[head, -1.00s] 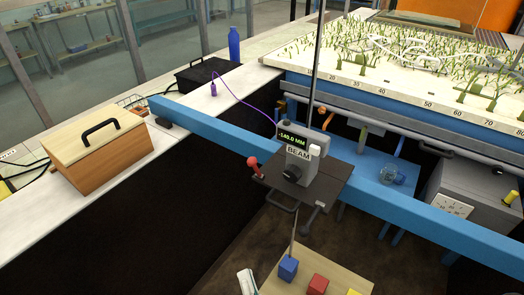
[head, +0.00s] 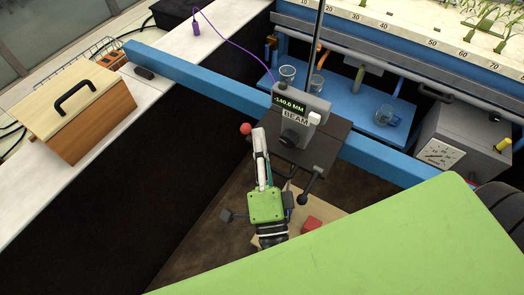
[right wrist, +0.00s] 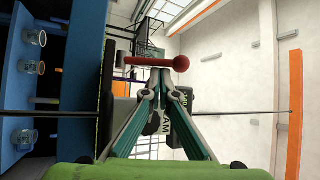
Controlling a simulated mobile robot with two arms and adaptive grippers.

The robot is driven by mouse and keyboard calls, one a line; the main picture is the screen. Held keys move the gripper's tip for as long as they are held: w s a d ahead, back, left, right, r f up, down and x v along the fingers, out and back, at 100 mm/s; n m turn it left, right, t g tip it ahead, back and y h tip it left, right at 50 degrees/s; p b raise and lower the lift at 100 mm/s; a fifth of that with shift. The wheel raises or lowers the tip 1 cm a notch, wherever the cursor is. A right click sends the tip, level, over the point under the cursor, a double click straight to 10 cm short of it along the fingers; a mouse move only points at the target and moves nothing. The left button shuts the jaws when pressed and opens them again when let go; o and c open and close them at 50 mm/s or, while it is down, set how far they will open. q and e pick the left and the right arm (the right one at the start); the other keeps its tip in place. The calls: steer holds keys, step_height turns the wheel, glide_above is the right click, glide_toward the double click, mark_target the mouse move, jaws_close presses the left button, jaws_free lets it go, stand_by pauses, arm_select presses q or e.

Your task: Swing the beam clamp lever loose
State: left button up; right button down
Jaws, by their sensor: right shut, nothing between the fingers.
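The beam clamp lever, with its red ball knob (head: 246,128), stands at the left edge of the dark carriage plate (head: 325,150) under the grey BEAM readout unit (head: 300,112). My right gripper (head: 260,133) is shut and empty, its fingertips right beside the knob and hiding the lever's lower part. In the right wrist view the lever (right wrist: 148,61) runs crosswise just beyond the closed fingertips (right wrist: 160,75), its red ball at the right end. I cannot tell whether fingers and lever touch. My left gripper is not in view.
The blue beam (head: 200,75) crosses over a dark gap. A wooden box (head: 80,110) with a black handle sits on the left ledge. A purple cable (head: 232,42) runs to the readout. Glass beakers (head: 287,75) stand on the blue shelf behind.

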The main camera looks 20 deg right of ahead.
steer(key=shift+w+r, duration=0.1)
steer(key=shift+r, duration=0.15)
steer(key=shift+w+f, duration=0.1)
steer(key=shift+w, duration=0.05)
steer(key=f+n+t+y+b, duration=0.1)
steer(key=b, duration=0.1)
steer(key=s+a+f+n+t+y+b, duration=0.1)
steer(key=n+b, duration=0.1)
steer(key=b, duration=0.1)
steer(key=a+f+n+t+y+b, duration=0.1)
steer(key=n+t+b, duration=0.1)
steer(key=shift+s+b, duration=0.35)
steer(key=shift+b, duration=0.05)
stand_by(0.6)
steer(key=shift+f, duration=0.1)
steer(key=shift+a, duration=0.1)
stand_by(0.5)
